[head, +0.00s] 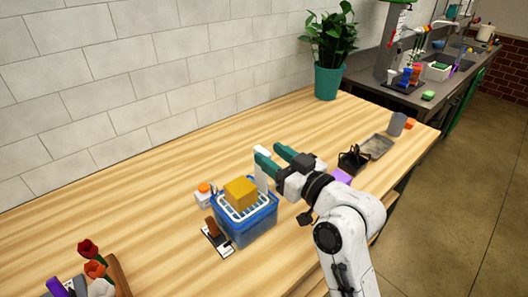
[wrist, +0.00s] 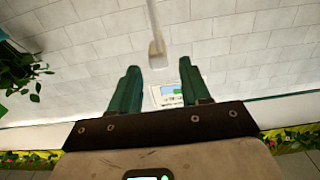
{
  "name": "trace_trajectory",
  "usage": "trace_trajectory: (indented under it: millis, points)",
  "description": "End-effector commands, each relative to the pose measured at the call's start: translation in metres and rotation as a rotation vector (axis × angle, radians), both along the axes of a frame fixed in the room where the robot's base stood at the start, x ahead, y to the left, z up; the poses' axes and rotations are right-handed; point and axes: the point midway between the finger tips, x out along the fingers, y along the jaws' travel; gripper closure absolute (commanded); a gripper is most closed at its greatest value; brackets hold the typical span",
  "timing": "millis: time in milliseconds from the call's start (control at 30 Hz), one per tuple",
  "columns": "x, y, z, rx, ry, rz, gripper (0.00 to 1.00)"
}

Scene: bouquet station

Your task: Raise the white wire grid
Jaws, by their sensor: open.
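The white wire grid (head: 233,213) lies in the top of a blue crate (head: 247,232) on the wooden table. A yellow block (head: 240,191) sits on the grid and hides much of it. A white upright piece (head: 262,170) stands at the crate's far right side; I cannot tell whether it joins the grid. My gripper (head: 268,153) is open above and right of the crate, its green fingers pointing left, near the top of that piece. In the wrist view my open gripper (wrist: 159,68) has a pale bar (wrist: 157,45) beyond the gap between its fingers. The grid is not visible there.
A small orange-capped jar (head: 204,196) and a brown-handled brush (head: 213,233) stand close to the crate's left. A black wire item (head: 353,159) and a grey tray (head: 377,146) lie to the right. Flowers (head: 95,268) are at front left. The table's back left is clear.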

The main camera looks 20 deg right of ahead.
Motion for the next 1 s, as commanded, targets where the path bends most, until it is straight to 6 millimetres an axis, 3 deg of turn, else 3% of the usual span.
trace_trajectory:
  millis: [200,400,1000]
  points:
    - [-0.040,-0.013,-0.002,0.000,-0.002,-0.002,0.53]
    - [-0.060,-0.020,0.000,0.000,-0.003,-0.001,0.53]
    - [-0.063,-0.021,0.001,0.000,-0.002,-0.001,0.53]
